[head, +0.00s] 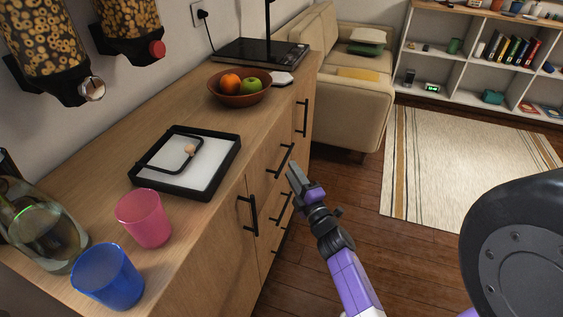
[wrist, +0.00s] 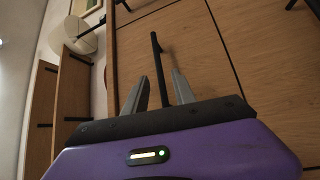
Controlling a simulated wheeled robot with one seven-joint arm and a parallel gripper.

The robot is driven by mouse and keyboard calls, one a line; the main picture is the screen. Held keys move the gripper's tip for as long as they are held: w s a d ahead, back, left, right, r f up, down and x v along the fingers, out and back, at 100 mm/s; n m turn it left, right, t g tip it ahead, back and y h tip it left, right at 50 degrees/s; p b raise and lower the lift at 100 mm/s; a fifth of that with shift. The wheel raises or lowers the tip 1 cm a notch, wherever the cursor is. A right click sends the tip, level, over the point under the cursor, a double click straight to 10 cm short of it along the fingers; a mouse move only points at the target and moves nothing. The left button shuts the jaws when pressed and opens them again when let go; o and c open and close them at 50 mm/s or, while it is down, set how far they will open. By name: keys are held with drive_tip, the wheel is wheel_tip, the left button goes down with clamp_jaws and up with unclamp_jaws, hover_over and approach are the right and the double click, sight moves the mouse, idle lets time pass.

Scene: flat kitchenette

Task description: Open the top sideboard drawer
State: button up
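The wooden sideboard (head: 262,105) runs along the left wall. Its top drawer (head: 262,177) is in the middle column and looks shut, with a black bar handle (head: 280,159). My gripper (head: 294,173) is in front of the drawer, just right of and slightly below the handle in the head view. In the wrist view my gripper (wrist: 157,82) is open, its two grey fingers spread on either side of a black bar handle (wrist: 158,68). Gaps show between the bar and both fingers. I cannot tell how deep the bar sits between them.
Lower drawer handles (head: 281,208) and a left door handle (head: 248,215) jut out nearby. On top stand a black-framed tray (head: 225,160), a fruit bowl (head: 238,94), pink (head: 144,218) and blue (head: 107,276) cups. Wooden floor (head: 350,185) before the sideboard is clear.

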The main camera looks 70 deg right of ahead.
sight(285, 158)
drive_tip(key=shift+x, duration=3.15)
drive_tip(key=shift+s, duration=0.1)
clamp_jaws()
drive_tip(key=shift+f, duration=0.1)
